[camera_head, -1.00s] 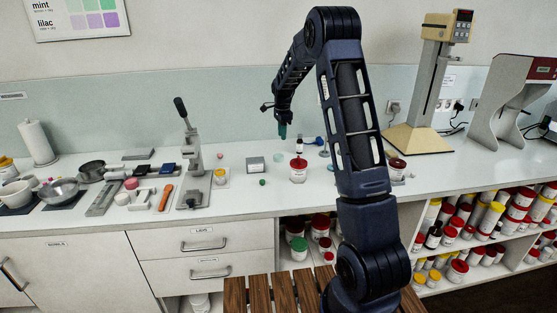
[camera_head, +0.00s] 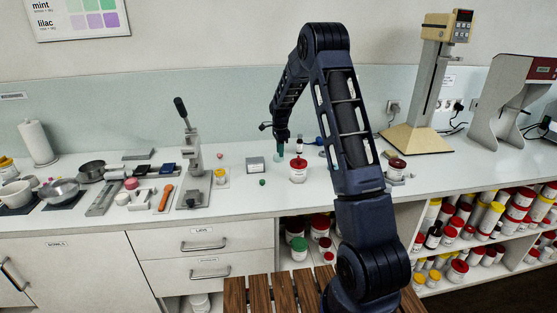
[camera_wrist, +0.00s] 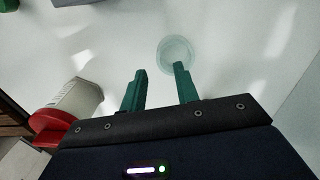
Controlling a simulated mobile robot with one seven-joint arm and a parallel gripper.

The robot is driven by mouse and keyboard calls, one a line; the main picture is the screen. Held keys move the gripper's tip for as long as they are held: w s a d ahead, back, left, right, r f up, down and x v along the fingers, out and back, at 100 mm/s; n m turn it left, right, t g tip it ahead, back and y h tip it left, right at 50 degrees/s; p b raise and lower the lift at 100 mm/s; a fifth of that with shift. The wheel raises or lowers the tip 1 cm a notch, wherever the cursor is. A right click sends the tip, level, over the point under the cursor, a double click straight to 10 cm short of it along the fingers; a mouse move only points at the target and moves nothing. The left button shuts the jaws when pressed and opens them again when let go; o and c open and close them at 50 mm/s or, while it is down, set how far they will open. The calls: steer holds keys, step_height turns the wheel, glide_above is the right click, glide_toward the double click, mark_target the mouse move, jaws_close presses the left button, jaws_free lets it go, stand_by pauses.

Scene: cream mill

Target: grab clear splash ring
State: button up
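The clear splash ring (camera_wrist: 175,53) is a faint, see-through greenish ring lying on the white counter in the wrist view. It is just beyond the tip of my gripper's right finger. My gripper (camera_wrist: 160,82) is open, with two green fingers apart and nothing seen between them. In the head view my gripper (camera_head: 280,155) hangs low over the counter, behind the red-lidded jar (camera_head: 298,170). I cannot make out the ring clearly in the head view.
The red-lidded jar also shows in the wrist view (camera_wrist: 75,105), close to the left of my gripper. A grey box (camera_head: 256,165) and a small green ball (camera_head: 263,182) stand left of it. A tan stand (camera_head: 418,138) is at right. The counter around the ring looks clear.

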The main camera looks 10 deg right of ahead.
step_height(320, 180, down, 3)
steer(key=shift+a+f, duration=0.1)
steer(key=shift+f, duration=0.05)
jaws_close()
